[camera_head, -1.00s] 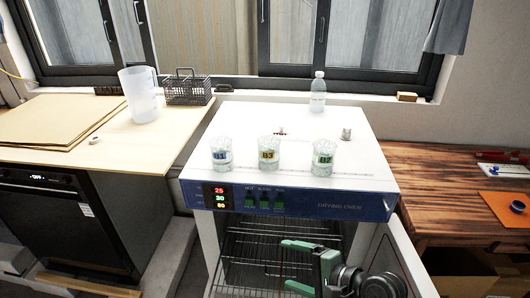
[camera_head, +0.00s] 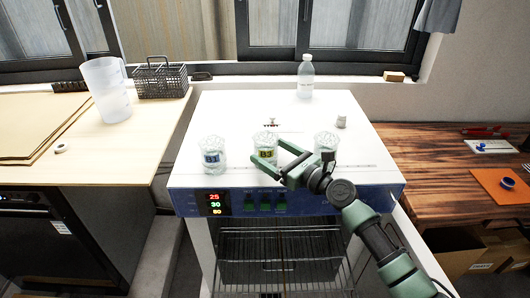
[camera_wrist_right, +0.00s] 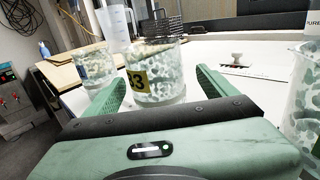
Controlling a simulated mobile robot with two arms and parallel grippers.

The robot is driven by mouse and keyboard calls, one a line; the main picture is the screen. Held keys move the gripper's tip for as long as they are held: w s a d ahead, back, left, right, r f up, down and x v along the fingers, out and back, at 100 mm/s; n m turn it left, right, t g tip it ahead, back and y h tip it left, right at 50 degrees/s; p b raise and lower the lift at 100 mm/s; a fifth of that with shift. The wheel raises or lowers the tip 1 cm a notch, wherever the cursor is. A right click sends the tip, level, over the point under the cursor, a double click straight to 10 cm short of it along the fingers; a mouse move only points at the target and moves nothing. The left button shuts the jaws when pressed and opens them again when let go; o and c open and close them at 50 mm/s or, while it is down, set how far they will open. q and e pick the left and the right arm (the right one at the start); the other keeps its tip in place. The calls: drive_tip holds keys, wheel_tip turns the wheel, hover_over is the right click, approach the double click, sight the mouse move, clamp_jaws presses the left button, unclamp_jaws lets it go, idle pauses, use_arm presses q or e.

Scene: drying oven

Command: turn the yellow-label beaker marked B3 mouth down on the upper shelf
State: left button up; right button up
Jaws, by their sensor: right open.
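The yellow-label beaker B3 (camera_head: 265,143) stands upright on the white top of the drying oven, between two other beakers. My right gripper (camera_head: 268,154) is open at it, one finger on each side. In the right wrist view the beaker (camera_wrist_right: 155,72) stands between the open fingers (camera_wrist_right: 160,88), its label turned to the left; I cannot tell whether they touch it. The oven's upper shelf (camera_head: 280,232) is a wire rack inside the open front, below the blue control panel. My left gripper is not in view.
A blue-label beaker (camera_head: 212,155) stands left of B3, and another beaker (camera_head: 326,143) to its right, partly behind my wrist. A bottle (camera_head: 305,78) and a small knob (camera_head: 341,122) are farther back. A jug (camera_head: 106,90) and wire basket (camera_head: 160,80) stand on the left counter.

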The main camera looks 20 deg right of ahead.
drive_tip(key=shift+w+a, duration=0.2)
drive_tip(key=shift+w, duration=0.1)
drive_tip(key=x, duration=0.3)
drive_tip(key=shift+w+a+f, duration=0.1)
drive_tip(key=shift+w+a, duration=0.1)
drive_tip(key=shift+a, duration=0.05)
drive_tip(key=shift+w+a+f, duration=0.1)
drive_tip(key=shift+w+a, duration=0.15)
drive_tip(key=shift+w, duration=0.2)
drive_tip(key=shift+s, duration=0.1)
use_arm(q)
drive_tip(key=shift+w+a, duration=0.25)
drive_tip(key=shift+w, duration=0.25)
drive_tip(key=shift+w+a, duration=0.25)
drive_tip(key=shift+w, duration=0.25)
use_arm(e)
drive_tip(key=c, duration=1.5)
